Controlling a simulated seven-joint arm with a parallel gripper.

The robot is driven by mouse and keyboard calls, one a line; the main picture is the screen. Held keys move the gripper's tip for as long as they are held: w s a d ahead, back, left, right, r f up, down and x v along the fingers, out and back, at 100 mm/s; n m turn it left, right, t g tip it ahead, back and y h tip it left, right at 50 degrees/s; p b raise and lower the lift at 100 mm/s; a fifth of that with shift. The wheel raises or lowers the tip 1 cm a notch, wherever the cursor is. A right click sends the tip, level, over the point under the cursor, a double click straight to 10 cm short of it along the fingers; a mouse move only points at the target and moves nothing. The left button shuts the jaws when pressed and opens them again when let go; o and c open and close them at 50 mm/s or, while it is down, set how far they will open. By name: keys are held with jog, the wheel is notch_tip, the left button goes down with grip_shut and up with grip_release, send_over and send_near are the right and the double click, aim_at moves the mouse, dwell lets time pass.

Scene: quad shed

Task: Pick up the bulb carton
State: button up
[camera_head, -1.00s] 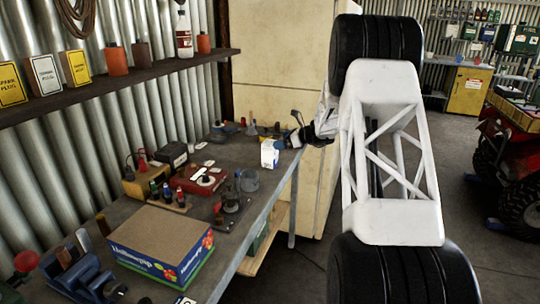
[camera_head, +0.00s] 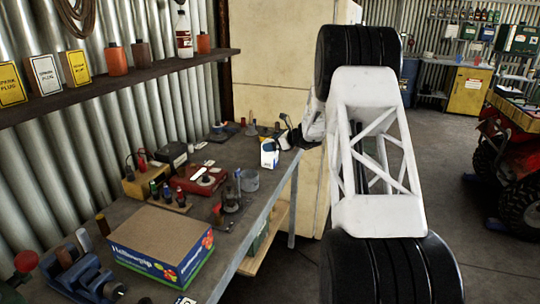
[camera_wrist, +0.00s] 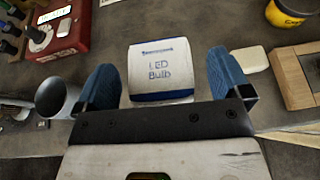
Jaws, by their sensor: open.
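The bulb carton (camera_wrist: 160,70) is a small white box with blue edges and the words "LED Bulb", seen in the wrist view between my fingers. It also shows in the head view (camera_head: 269,154), standing near the edge of the bench. My gripper (camera_wrist: 165,85) is open, with one blue finger to the left of the carton and one to the right. Gaps show between the carton and both fingers. In the head view my gripper is beside the carton, partly hidden by my arm.
A grey metal cup (camera_wrist: 57,97) stands close to the left finger. A pale block (camera_wrist: 249,60) lies by the right finger, with a wooden piece (camera_wrist: 292,75) beyond. A red case (camera_head: 201,178) and a large blue-green box (camera_head: 160,244) are on the bench (camera_head: 232,221).

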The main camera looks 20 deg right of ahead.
jog(key=shift+w+a+f, duration=0.25)
jog(key=shift+w+a, duration=0.15)
jog(key=shift+w, duration=0.05)
jog(key=shift+c, duration=0.3)
jog(key=c, duration=1.2)
